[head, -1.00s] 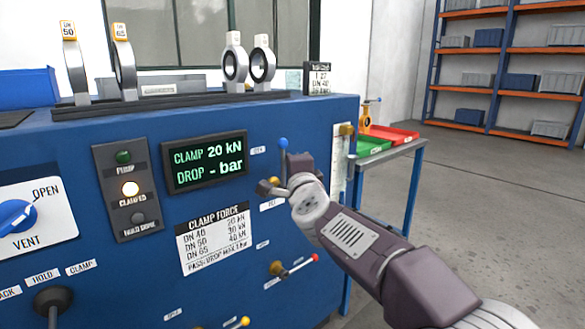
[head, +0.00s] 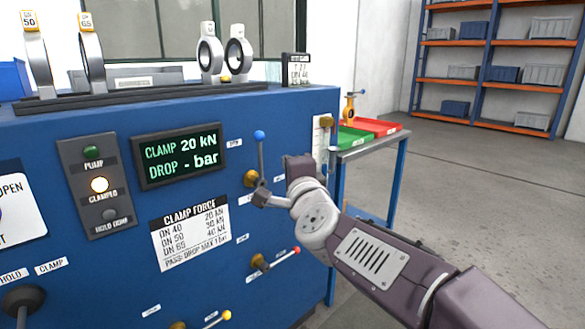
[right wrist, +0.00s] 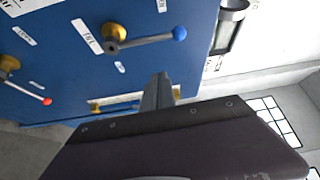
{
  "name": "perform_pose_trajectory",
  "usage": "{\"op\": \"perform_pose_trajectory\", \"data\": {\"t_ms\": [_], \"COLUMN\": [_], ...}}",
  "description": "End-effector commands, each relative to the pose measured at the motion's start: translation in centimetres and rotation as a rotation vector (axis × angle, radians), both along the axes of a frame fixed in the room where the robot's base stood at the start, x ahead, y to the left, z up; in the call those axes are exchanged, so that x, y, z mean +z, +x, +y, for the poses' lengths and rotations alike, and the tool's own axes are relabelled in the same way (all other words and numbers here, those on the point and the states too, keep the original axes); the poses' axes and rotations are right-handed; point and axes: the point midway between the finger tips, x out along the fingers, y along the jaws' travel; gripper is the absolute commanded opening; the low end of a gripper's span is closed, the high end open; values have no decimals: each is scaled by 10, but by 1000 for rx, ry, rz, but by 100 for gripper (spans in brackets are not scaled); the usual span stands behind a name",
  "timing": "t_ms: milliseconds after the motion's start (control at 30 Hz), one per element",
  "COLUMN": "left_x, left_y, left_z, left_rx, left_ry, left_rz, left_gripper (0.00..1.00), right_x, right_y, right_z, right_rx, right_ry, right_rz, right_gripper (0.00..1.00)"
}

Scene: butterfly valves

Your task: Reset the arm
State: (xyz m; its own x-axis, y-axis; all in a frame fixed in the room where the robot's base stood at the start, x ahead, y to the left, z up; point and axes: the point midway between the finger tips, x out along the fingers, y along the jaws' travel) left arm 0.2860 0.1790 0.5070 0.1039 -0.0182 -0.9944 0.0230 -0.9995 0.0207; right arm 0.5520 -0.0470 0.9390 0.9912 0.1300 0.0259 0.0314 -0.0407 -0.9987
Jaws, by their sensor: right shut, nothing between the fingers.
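A blue-tipped lever (head: 260,150) stands upright on a brass valve on the blue test bench's front (head: 110,270). In the right wrist view the same lever (right wrist: 150,39) points right from its brass body. My right gripper (head: 260,196) is shut and empty, in front of the bench just below that valve. In the right wrist view its fingers (right wrist: 158,90) are together and apart from the lever. In the head view the fingers overlap the valve area, so the exact gap is unclear. My left gripper is not in view.
A red-tipped lever (head: 280,257) and a yellow-tipped lever (head: 217,319) stick out lower on the bench. The display (head: 180,155) reads CLAMP 20 kN, DROP - bar. A side table with green (head: 352,138) and red trays stands right of the bench. Open floor lies beyond.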

Motion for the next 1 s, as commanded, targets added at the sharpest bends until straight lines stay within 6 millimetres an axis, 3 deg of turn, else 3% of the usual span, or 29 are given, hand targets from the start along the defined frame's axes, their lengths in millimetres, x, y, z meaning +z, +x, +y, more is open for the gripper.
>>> {"op": "perform_pose_trajectory", "data": {"t_ms": [200, 533, 633, 667, 733, 833, 900, 1000], "left_x": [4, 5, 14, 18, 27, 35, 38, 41], "left_y": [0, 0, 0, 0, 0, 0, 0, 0], "left_z": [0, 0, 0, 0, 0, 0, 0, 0], "left_rx": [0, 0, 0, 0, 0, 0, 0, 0], "left_ry": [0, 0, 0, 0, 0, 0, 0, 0], "left_rz": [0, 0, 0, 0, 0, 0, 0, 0], "left_gripper": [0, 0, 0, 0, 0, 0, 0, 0], "right_x": [1, 1, 4, -5, -49, -142, -203, -273], "right_y": [-20, -21, -11, -6, 2, -12, -36, -82], "right_z": [-2, -4, -31, -46, -79, -100, -108, -115], "right_rx": [0, -4, -62, -94, -141, -70, 29, 198], "right_ry": [0, 0, -5, -15, -113, -364, -532, -729], "right_rz": [0, 0, 12, 34, 134, 355, 511, 699], "right_gripper": [0, 0, 0, 0, 0, 0, 0, 0]}}
